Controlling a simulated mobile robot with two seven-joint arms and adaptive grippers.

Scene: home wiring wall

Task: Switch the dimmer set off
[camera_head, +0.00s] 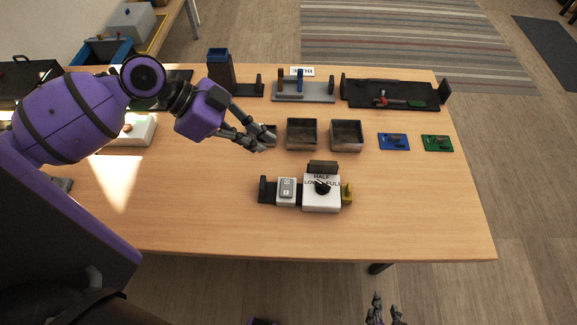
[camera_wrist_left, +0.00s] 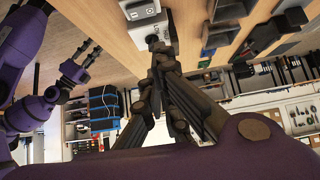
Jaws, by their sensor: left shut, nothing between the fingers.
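The dimmer set lies on the wooden table in the head view. It has a white dimmer box (camera_head: 322,204) with a black knob (camera_head: 322,187) and the labels LOW, HALF and FULL, and a light switch block (camera_head: 287,191) with a grey rocker to its left. The knob's exact setting is too small to read. My left gripper (camera_head: 266,146) is shut and empty, above and behind the switch block. In the left wrist view the set (camera_wrist_left: 146,28) shows at the top, beyond the fingertips. My right gripper (camera_head: 385,310) is open and empty, in front of the table.
A black tray (camera_head: 390,94) with a hammer and a grey rack (camera_head: 303,91) are at the back. The table's front right is clear.

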